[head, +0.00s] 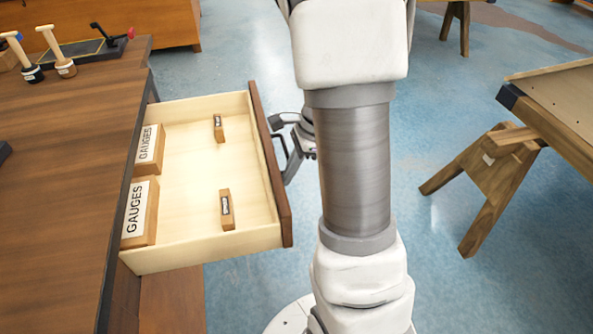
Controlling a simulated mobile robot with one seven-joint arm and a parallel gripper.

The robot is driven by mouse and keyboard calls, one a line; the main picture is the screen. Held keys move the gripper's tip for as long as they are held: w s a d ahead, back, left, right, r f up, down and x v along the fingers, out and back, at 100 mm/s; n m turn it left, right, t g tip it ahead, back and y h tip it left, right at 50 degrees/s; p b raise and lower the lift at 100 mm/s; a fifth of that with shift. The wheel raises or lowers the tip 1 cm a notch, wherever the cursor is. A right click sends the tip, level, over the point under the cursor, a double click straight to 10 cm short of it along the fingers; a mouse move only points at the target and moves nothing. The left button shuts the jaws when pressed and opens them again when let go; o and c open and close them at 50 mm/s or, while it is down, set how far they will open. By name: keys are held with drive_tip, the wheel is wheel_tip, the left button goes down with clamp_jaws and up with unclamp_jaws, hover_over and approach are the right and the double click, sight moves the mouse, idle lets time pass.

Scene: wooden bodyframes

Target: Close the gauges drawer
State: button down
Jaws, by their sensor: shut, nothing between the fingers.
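The gauges drawer (205,240) stands pulled out from the dark wooden workbench (75,170) at the left of the head view. It has pale wooden walls and a dark brown front panel (268,160). Inside lie two wooden blocks labelled GAUGES (140,213) near the bench side and two small wooden blocks (226,210) nearer the front. My gripper (287,150) is just right of the front panel, on its outer side, and partly hidden behind my arm. It is shut and looks empty. I cannot tell whether it touches the panel.
A wooden trestle (490,175) holds up a panel (560,105) at the right. Blue floor (430,130) is clear between my arm and the trestle.

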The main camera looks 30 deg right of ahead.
sight(142, 206)
drive_tip(key=shift+a, duration=0.1)
drive_tip(key=w+a+p, duration=0.3)
drive_tip(key=a, duration=0.7)
drive_tip(key=w+a+p, duration=0.3)
drive_tip(key=a+p, duration=0.1)
drive_tip(key=a, duration=0.6)
drive_tip(key=w+a+p, duration=0.3)
drive_tip(key=a+p, duration=0.1)
drive_tip(key=a, duration=0.7)
drive_tip(key=shift+r, duration=0.1)
